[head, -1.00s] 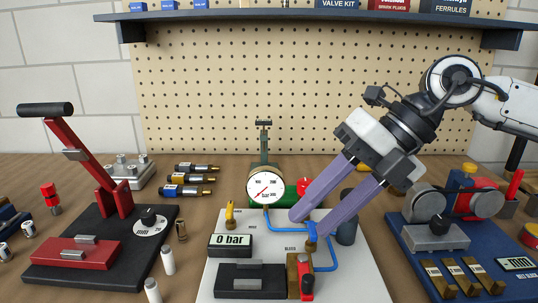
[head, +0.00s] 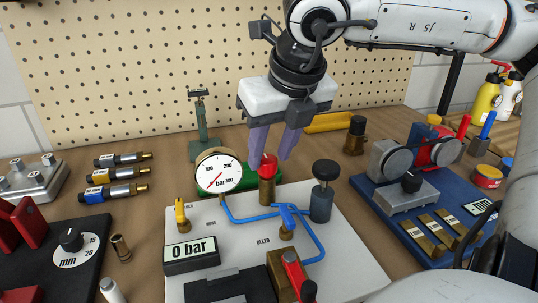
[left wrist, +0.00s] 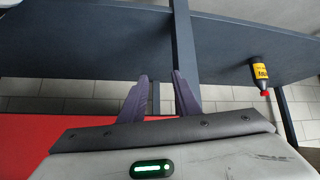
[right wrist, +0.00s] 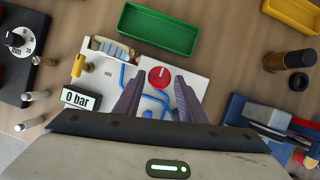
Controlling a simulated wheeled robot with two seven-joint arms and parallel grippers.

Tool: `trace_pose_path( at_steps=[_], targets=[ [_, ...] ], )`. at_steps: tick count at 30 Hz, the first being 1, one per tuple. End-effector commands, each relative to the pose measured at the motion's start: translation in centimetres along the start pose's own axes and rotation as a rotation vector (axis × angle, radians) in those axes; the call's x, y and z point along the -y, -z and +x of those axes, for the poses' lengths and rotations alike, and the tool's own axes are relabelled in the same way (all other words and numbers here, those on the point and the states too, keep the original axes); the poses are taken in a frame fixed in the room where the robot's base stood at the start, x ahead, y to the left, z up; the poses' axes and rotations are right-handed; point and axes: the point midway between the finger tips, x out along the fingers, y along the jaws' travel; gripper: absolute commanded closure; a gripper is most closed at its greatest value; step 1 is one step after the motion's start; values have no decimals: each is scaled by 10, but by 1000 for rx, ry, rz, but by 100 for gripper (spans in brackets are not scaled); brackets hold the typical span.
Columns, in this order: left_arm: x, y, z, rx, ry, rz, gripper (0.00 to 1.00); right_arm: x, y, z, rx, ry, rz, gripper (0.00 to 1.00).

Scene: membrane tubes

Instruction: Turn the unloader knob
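A red knob (head: 269,163) sits on a brass body at the back of the pale panel (head: 345,240), right of the round gauge; I take it as the unloader knob, though no label is readable there. In the right wrist view the knob (right wrist: 160,76) shows from above with a white line pointing up and right. My right gripper (head: 271,160) points down at it, open, with a finger on either side in the picture; contact is not visible. Its fingers also show in the right wrist view (right wrist: 158,92). My left gripper (left wrist: 160,82) is open and empty, outside the head view.
The pressure gauge (head: 219,174) stands close left of the knob, and a black-capped grey cylinder (head: 322,195) stands right. A blue-handled bleed valve (head: 290,214) and blue tubing lie in front. The display (head: 192,254) reads 0 bar. A green tray (right wrist: 160,28) lies behind.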

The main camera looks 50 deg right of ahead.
Motion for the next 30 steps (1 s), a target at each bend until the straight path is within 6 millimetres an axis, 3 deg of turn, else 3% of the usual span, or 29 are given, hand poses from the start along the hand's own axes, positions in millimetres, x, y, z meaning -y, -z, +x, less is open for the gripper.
trace_pose_path(
  at_steps=[3, 12, 18, 30],
  targets=[
    [0, 3, 0, -7, 0, 1, 70, 0, 1, 9, -2, -2, 0, 63],
    [2, 9, 1, -18, 1, 3, 70, 0, 0, 11, 0, -2, 0, 63],
    [2, 9, 1, -17, 2, 4, 70, 0, 0, 11, 0, -2, 0, 93],
    [3, 3, 5, -12, 2, 4, 70, 1, 0, 11, 1, -32, -70, 93]
  ],
)
